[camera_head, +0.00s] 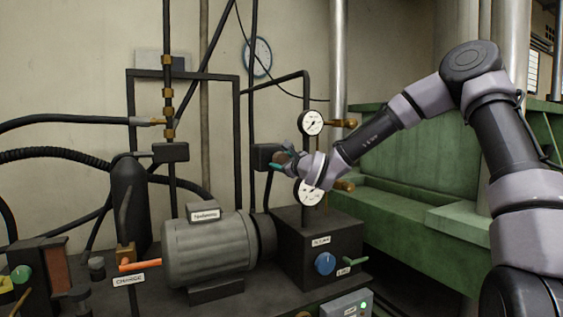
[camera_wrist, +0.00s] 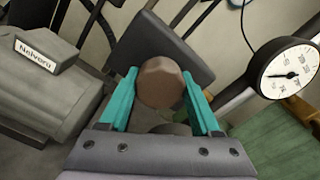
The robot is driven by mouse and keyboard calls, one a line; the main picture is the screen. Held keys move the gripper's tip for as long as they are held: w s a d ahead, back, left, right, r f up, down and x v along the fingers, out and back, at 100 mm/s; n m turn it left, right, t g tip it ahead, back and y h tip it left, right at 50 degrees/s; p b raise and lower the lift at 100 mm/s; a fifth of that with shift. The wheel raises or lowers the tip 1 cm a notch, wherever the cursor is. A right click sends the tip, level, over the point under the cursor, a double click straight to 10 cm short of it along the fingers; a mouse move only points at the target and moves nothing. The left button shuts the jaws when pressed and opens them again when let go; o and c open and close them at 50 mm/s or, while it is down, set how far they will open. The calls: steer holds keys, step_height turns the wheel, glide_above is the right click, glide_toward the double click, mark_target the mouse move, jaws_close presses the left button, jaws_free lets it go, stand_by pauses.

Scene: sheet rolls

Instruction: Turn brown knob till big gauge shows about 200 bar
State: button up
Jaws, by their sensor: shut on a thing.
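The brown knob (camera_wrist: 160,83) is a faceted, rounded piece on the dark block in the wrist view; it shows small in the head view (camera_head: 281,158). My gripper (camera_wrist: 162,92) has its teal fingers on either side of the knob and is shut on it. In the head view my gripper (camera_head: 284,154) reaches in from the right. Two white gauges show there, an upper one (camera_head: 311,122) and a lower one (camera_head: 309,196) partly covered by my gripper. One white gauge (camera_wrist: 289,71) shows at the wrist view's right; its dark needle points left, but I cannot read the value.
A grey motor (camera_head: 207,250) stands left of a dark box with a blue knob (camera_head: 325,263) and a green lever (camera_head: 355,261). An orange-handled lever (camera_head: 139,265) is at the left. Green machinery (camera_head: 405,190) stands behind my arm. A round dial (camera_head: 257,57) hangs on the wall.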

steer(key=o, duration=1.4)
steer(key=shift+c, duration=0.2)
steer(key=v, duration=1)
steer(key=shift+s+d, duration=0.25)
steer(key=shift+s, duration=0.05)
steer(key=shift+f, duration=0.1)
